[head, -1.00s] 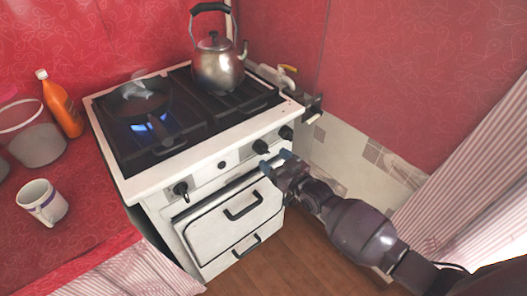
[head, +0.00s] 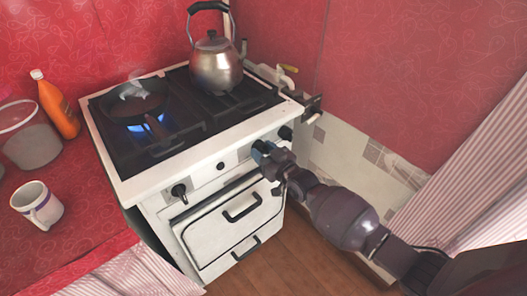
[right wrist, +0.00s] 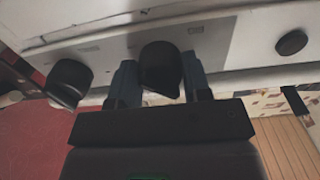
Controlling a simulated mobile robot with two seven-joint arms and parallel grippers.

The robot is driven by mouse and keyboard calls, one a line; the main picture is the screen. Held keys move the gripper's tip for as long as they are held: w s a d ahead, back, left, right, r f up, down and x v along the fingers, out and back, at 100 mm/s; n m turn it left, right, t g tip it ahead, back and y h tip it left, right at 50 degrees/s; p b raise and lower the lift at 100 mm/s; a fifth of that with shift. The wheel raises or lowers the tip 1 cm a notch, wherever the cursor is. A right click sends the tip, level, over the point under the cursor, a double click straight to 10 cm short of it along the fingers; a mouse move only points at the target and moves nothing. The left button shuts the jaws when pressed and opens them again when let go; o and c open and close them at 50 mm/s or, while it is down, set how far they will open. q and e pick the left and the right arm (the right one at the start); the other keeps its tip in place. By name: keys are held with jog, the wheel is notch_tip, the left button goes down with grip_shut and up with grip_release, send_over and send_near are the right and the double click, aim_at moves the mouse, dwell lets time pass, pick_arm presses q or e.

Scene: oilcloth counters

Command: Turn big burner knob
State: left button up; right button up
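The stove (head: 205,159) is white with a black hob and has black knobs along its front panel. My right gripper (head: 264,152) is at the panel, right of the small round button. In the right wrist view, a black knob (right wrist: 160,68) sits between the two fingers of my right gripper (right wrist: 160,82), one on each side with hardly any gap. Whether they press on it cannot be told. Another knob (head: 286,132) is farther right; it shows at left in the right wrist view (right wrist: 68,82). A knob (head: 179,190) is at the panel's left. My left gripper is out of view.
A pan (head: 136,102) sits over a lit blue flame at the hob's left. A kettle (head: 215,65) stands at the back right. The oven door (head: 225,225) is below the panel. A mug (head: 38,205), a pot (head: 30,135) and an orange bottle (head: 58,108) stand on the red counter.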

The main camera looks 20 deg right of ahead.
jog(key=shift+c, duration=1.4)
jog(key=shift+r+n+p, duration=0.1)
jog(key=shift+n+p, duration=0.25)
jog(key=shift+n, duration=0.75)
jog(key=shift+n+p, duration=0.3)
jog(key=shift+n, duration=2)
jog(key=shift+d+n+p, duration=0.1)
jog(key=shift+n+p, duration=0.2)
jog(key=shift+n, duration=0.6)
